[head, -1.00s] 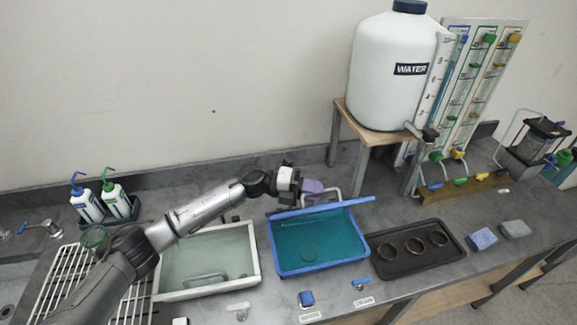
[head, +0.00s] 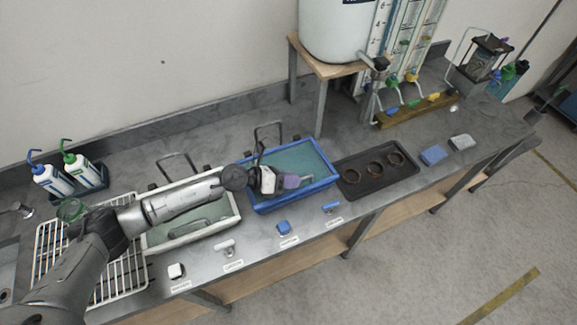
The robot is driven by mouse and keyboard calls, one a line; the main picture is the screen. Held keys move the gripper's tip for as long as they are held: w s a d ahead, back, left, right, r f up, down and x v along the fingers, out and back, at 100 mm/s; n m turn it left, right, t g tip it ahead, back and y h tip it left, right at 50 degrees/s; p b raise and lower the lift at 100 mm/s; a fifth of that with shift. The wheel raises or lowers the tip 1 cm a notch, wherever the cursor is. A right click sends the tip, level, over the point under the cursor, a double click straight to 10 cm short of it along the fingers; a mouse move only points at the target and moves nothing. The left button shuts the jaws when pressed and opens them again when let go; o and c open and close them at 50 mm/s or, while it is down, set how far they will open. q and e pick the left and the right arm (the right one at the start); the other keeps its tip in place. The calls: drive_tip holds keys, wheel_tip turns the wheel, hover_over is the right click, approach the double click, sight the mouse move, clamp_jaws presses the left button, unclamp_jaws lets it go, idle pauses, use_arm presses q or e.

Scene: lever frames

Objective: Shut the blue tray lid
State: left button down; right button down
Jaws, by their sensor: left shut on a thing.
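The blue tray (head: 296,203) stands on the bench in the middle of the head view. Its blue-framed clear lid (head: 302,159) now lies down over the tray, flat or nearly so; I cannot tell whether a small gap is left. My left gripper (head: 291,182) comes in from the left, low over the lid's front left part. It is shut on the lid's handle, which its purple fingers mostly hide. My right gripper is not in view.
A white tray (head: 236,213) with a clear lid stands left, under my left arm. A black tray (head: 345,183) with rings is on the right. A wire hoop (head: 257,138) stands behind the blue tray.

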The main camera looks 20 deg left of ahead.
use_arm(q)
drive_tip(key=shift+s+d+f+m, duration=0.1)
drive_tip(key=shift+f+m, duration=0.05)
drive_tip(key=shift+f, duration=0.3)
drive_tip(key=shift+s+d+f+m, duration=0.1)
drive_tip(key=shift+f+m, duration=0.05)
drive_tip(key=shift+f, duration=0.25)
drive_tip(key=shift+f+y, duration=0.15)
drive_tip(key=shift+y, duration=0.15)
drive_tip(key=c, duration=1.2)
unclamp_jaws()
drive_tip(key=shift+o, duration=0.2)
wheel_tip(320, 180, up, 4)
drive_tip(key=b, duration=0.1)
hover_over(251, 196)
drive_tip(key=shift+s+a+r, duration=0.25)
drive_tip(key=shift+a+r, duration=0.15)
drive_tip(key=shift+a, duration=0.1)
